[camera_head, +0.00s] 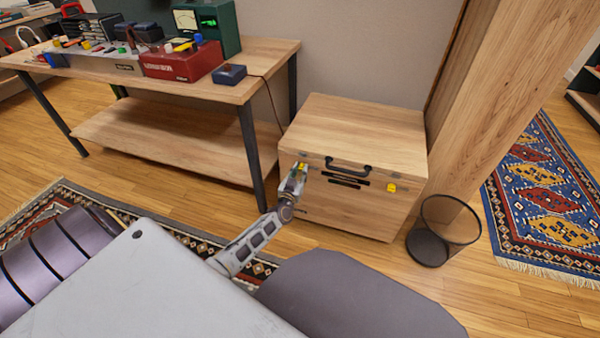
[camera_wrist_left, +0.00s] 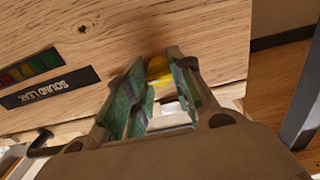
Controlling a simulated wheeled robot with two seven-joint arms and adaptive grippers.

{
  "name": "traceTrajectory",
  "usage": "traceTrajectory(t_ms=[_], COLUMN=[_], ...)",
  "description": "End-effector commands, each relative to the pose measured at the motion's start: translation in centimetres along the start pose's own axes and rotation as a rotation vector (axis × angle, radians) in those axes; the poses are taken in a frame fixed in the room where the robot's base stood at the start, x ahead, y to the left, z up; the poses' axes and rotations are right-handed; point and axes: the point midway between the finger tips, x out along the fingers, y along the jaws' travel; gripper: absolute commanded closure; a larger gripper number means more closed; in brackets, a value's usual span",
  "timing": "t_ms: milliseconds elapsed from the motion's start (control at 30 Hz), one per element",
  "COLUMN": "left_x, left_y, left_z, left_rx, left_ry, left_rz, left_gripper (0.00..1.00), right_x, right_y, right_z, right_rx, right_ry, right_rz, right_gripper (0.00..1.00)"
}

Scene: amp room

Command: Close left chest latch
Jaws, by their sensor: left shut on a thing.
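The wooden chest (camera_head: 345,215) stands against the wall with its lid down and a black handle (camera_head: 348,166) on its front. The left chest latch (camera_head: 303,167) is yellow, at the front's upper left. My left gripper (camera_head: 297,176) is at this latch. In the left wrist view its green fingers (camera_wrist_left: 165,95) are shut around the yellow latch (camera_wrist_left: 158,70), which they partly hide. I cannot tell how far the latch is turned. The right chest latch (camera_head: 391,188) is yellow and nothing touches it. My right gripper is not in view.
A workbench (camera_head: 270,52) with several devices stands left of the chest; its leg (camera_head: 250,155) is close to the chest. A black mesh bin (camera_head: 445,230) stands at the chest's right, beside a wooden pillar (camera_head: 490,100). Patterned rugs lie on the floor.

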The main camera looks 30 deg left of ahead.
Motion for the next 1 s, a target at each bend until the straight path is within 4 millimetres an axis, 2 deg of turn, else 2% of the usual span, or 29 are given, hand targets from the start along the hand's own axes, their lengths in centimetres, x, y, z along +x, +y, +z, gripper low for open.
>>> traceTrajectory(t_ms=[467, 1000], left_x=[0.0, -0.01], left_y=[-0.02, 0.03], left_z=[-0.04, -0.04], left_rx=[-0.058, -0.358], left_ry=[0.0, 0.0], left_rz=[-0.001, 0.0], left_gripper=[1.0, 1.0], right_x=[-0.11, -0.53], right_y=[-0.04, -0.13], right_z=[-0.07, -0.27], right_rx=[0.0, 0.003], right_ry=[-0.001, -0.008], right_rz=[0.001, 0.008], right_gripper=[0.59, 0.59])
